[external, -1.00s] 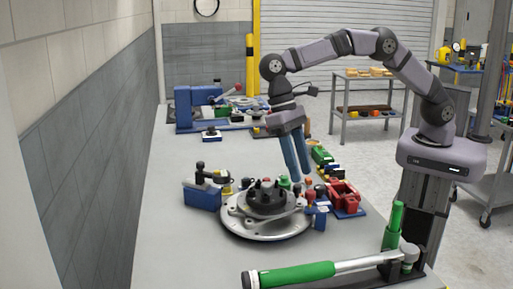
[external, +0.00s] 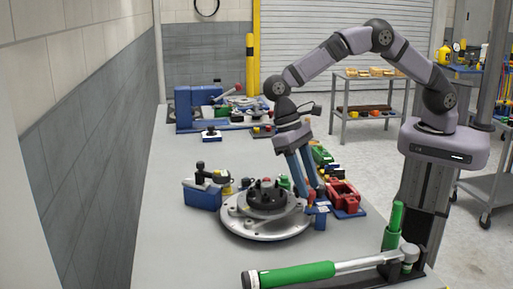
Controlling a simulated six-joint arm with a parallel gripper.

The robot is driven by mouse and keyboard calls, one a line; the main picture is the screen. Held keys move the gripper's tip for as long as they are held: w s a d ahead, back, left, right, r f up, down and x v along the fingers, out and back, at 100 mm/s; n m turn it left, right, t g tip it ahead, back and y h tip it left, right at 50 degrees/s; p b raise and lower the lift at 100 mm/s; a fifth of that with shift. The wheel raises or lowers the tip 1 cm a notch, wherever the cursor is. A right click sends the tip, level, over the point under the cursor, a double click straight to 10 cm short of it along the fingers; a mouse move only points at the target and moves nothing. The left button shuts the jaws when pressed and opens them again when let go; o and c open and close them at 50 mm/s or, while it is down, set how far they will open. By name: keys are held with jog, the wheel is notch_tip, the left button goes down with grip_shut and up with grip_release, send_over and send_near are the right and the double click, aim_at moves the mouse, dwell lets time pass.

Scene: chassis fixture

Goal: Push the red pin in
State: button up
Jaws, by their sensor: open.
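The round grey chassis fixture (external: 240,226) lies flat on the bench with a dark hub (external: 266,197) in its middle. My gripper (external: 311,196) has two long blue fingers that point down at the fixture's right rim, beside a small blue block (external: 320,217). The fingers are apart, and no object shows clearly held between them. The red pin cannot be made out for certain; the fingertips cover the spot at the right rim where small red parts stood earlier. Whether the fingers touch anything there cannot be told.
A red block (external: 343,193) on a blue base stands close right of the fingers. A blue clamp block (external: 202,197) stands left of the fixture. A green-handled wrench (external: 297,274) lies along the front. The left bench top is clear.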

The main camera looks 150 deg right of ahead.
jog(key=shift+a+f, duration=0.25)
jog(key=shift+f, duration=0.35)
grip_shut()
jog(key=shift+f+b, duration=0.4)
jog(key=shift+f, duration=0.65)
grip_release()
jog(key=shift+r, duration=0.15)
jog(key=shift+d+r+b, duration=0.4)
jog(key=shift+r, duration=0.2)
jog(key=shift+b+v, duration=0.8)
jog(key=shift+v, duration=2.05)
